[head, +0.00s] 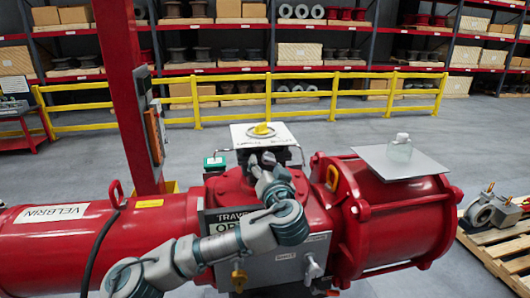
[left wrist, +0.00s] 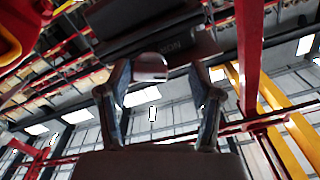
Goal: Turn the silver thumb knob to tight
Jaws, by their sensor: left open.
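My left gripper (head: 266,163) is raised against the front of the box with the pale top plate (head: 278,133), in the middle of the red valve actuator. In the left wrist view its two fingers (left wrist: 160,76) stand apart. A rounded silver piece (left wrist: 148,67), which looks like the thumb knob, shows between and beyond the fingertips, nearer the left one, under a dark lettered housing (left wrist: 160,35). I cannot tell whether a finger touches it. In the head view the gripper hides this spot. My right gripper is in neither view.
A silver lever-like fitting (head: 312,268) and a yellow tag or padlock (head: 239,278) sit on the lower front panel. A red post (head: 128,90) rises at left. Yellow railing (head: 235,98) runs behind.

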